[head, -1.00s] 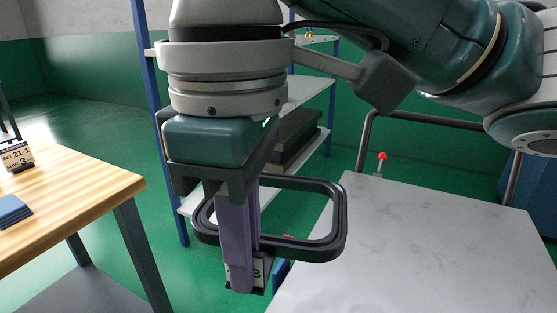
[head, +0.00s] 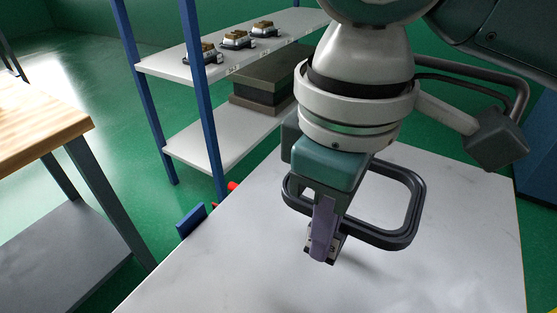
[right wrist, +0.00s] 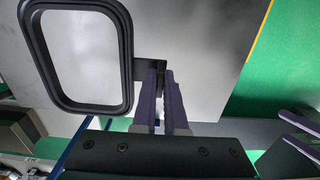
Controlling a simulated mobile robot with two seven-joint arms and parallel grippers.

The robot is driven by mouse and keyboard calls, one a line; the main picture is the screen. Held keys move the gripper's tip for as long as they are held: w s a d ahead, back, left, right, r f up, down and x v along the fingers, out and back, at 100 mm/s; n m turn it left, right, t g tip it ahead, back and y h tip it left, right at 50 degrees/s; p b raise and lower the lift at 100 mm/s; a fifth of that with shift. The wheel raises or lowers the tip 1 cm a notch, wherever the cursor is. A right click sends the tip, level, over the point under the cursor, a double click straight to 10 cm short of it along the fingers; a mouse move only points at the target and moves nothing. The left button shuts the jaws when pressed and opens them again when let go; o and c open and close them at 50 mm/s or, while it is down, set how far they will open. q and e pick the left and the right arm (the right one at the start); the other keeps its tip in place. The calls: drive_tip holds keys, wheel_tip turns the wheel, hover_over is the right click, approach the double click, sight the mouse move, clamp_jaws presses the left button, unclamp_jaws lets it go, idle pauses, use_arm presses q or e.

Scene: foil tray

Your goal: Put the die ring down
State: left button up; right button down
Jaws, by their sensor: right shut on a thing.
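The die ring (head: 417,205) is a black, rounded-square frame. In the head view it is held roughly level above a pale marbled tabletop (head: 230,270). My right gripper (head: 322,250), with purple fingers, points down and is shut on a small tab at the ring's side. In the right wrist view the ring (right wrist: 126,55) extends to the left of the fingers (right wrist: 161,80), over the tabletop. The exact gap below the ring is hard to judge. Two purple fingers of my left gripper (right wrist: 298,132) show apart at that view's right edge, with nothing between them.
A shelf rack (head: 155,68) with blue posts stands behind, holding several small dies and a dark block (head: 270,85). A wooden bench (head: 45,125) is at the left. A blue item (head: 191,220) is at the tabletop's left edge. The front of the tabletop is clear.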

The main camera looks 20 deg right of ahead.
drive_tip(key=b, duration=0.1)
hover_over(313, 297)
wheel_tip(313, 297, down, 7)
drive_tip(key=shift+a+f, duration=0.1)
drive_tip(key=shift+f+b, duration=0.75)
drive_tip(key=shift+f, duration=1.4)
drive_tip(key=shift+f, duration=0.15)
drive_tip(key=c, duration=1)
unclamp_jaws()
drive_tip(key=shift+o, duration=0.2)
